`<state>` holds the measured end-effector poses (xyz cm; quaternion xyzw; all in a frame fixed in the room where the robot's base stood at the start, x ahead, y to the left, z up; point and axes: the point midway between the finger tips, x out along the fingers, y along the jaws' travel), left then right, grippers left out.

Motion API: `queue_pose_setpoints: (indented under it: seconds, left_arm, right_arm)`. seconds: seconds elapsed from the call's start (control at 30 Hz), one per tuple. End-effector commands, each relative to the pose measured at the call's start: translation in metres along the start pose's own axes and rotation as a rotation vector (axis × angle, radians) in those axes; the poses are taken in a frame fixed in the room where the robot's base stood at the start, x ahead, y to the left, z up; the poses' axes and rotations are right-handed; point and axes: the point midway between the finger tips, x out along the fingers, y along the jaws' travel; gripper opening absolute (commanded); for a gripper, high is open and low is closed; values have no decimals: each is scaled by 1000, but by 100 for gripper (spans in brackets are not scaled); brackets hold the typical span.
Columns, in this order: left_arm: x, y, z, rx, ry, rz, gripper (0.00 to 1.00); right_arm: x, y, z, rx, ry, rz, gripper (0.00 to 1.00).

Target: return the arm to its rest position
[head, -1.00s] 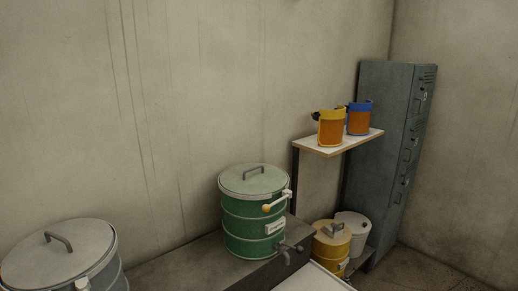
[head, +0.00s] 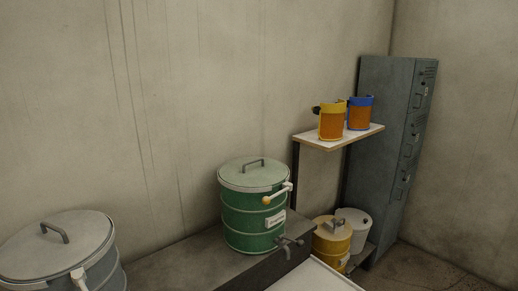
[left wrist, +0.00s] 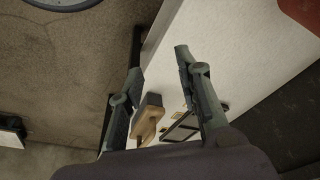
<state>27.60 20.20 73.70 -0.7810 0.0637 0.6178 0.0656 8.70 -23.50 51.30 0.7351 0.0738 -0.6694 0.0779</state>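My left gripper (left wrist: 158,60) shows only in the left wrist view, with its two fingers spread apart and nothing held between them. Past the fingers is a pale flat surface (left wrist: 235,30). A small tan and dark object (left wrist: 148,118) shows beyond the finger bases; I cannot tell what it is. No arm of mine shows in the head view, and my right gripper is in neither view.
A green lidded drum (head: 252,222) and a grey lidded drum (head: 55,248) stand along the wall. A shelf (head: 320,143) holds a yellow-rimmed mug (head: 332,123) and a blue-rimmed mug (head: 360,115). Below are a yellow can (head: 331,241) and white bucket (head: 355,228). A locker (head: 385,160) stands behind.

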Motion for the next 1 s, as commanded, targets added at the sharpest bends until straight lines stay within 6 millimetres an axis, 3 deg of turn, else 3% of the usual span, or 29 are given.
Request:
queue_pose_setpoints:
  seconds: [0.03,0.1,0.27,0.43,0.6,0.7,1.0]
  left_arm:
    - [35,1,18,2,-22,1,32]
    - [71,3,40,5,-37,3,32]
    - [138,6,95,12,-69,7,32]
    - [194,8,168,21,-105,11,32]
    - [220,9,224,28,-129,12,32]
    - [226,8,242,30,-135,13,32]
    - [226,8,251,32,-138,13,32]
  right_arm:
    - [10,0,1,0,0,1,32]
    - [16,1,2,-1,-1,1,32]
    - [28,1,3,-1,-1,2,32]
    - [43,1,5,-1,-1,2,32]
    - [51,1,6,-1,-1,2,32]
    - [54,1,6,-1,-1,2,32]
    - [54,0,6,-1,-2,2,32]
